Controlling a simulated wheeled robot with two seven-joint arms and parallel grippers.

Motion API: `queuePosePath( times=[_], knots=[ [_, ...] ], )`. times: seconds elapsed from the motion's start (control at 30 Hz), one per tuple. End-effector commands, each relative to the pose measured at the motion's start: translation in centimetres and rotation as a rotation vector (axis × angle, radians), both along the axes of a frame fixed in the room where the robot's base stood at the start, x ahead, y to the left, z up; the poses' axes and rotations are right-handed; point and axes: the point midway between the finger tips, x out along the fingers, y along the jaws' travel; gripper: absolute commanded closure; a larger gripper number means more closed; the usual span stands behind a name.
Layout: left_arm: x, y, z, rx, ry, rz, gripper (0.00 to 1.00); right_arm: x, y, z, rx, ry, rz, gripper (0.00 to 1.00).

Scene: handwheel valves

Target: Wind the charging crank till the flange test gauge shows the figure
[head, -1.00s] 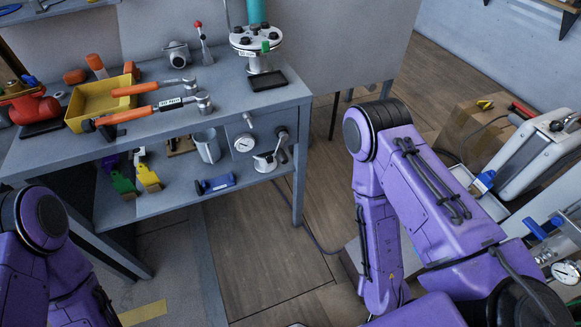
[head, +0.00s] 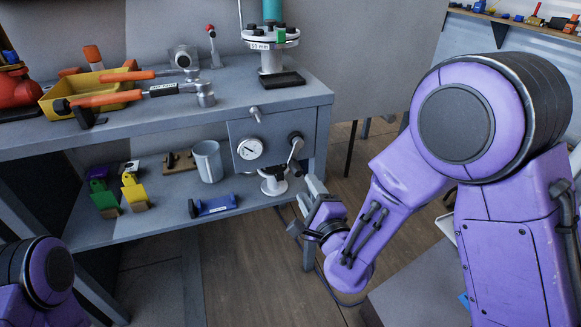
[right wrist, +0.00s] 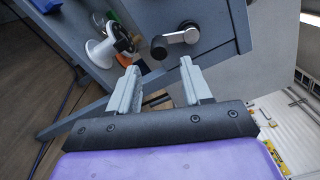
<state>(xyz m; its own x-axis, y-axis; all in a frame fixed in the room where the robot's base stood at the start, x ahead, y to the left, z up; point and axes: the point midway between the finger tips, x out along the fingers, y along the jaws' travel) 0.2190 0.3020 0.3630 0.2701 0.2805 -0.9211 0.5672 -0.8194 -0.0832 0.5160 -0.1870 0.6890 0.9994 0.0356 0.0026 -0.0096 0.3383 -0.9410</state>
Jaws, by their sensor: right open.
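The charging crank (head: 297,148) sits on the grey panel under the bench top, its arm hanging down from a dark hub. In the right wrist view the crank's silver arm (right wrist: 178,38) ends in a black knob (right wrist: 158,47), just beyond my fingertips. The round white gauge (head: 249,148) is left of the crank; its needle shows, but its figures are too small to read. My right gripper (head: 314,192) is low and right of the crank. In the right wrist view my right gripper (right wrist: 158,76) is open and empty, apart from the knob. My left gripper is out of view.
A white-based valve (head: 272,181) stands on the lower shelf under the crank panel, close to my right gripper. A metal cup (head: 207,161) and a blue tool (head: 214,206) are further left. The flange (head: 270,38) labelled 50 mm stands on the bench top (head: 225,90).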

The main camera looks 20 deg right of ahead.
Motion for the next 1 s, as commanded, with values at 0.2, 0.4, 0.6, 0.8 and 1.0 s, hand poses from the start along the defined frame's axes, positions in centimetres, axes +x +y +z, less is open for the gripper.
queuePosePath(
  times=[0.2,0.4,0.6,0.8,1.0],
  knots=[
    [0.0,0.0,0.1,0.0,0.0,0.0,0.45,2.7,0.1,-0.1,-0.002,0.001,-0.002,0.51],
    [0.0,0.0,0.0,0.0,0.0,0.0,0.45,5.1,0.1,-0.1,-0.003,0.002,-0.002,0.51],
    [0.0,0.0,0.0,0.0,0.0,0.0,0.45,6.8,0.2,-0.1,-0.004,0.002,-0.001,0.51],
    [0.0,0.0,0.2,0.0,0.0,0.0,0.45,7.1,0.2,-0.1,-0.002,0.003,-0.002,0.51],
    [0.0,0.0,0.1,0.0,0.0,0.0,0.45,7.0,0.2,-0.1,-0.003,0.002,-0.001,0.71]
  ],
)
